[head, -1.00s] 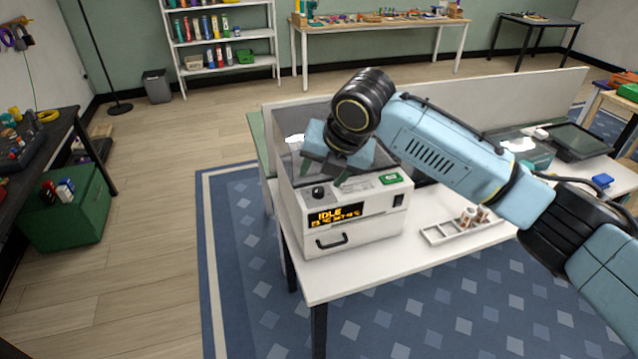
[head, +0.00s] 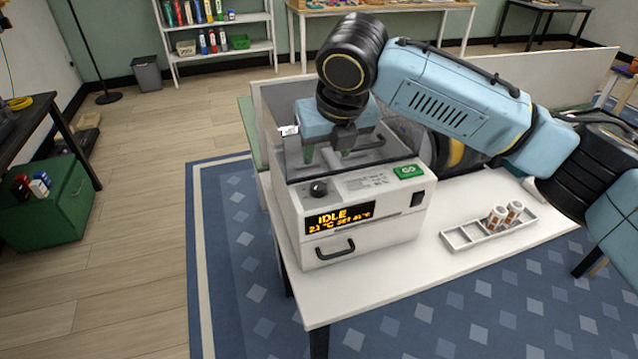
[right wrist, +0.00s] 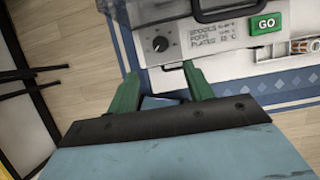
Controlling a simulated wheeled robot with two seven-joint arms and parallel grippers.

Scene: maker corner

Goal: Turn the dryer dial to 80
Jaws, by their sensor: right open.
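The dryer (head: 388,225) is a white box with a clear lid on the table. Its black round dial (head: 318,188) sits on the sloped front panel, left of a printed label. The dial also shows in the right wrist view (right wrist: 160,44), with a light pointer mark. The orange display (head: 340,217) reads IDLE above a small temperature line with a SET value that is hard to read. My right gripper (head: 327,157) points down over the dryer behind the dial. Its green fingers are apart and empty in the right wrist view (right wrist: 158,80), not touching the dial. My left gripper is out of view.
A green GO button (head: 409,171) and a dark switch (head: 417,198) are on the dryer's right side. A drawer handle (head: 329,252) is below the display. A white rack (head: 462,238) with small orange-and-white bottles stands to the right. The table's front is clear.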

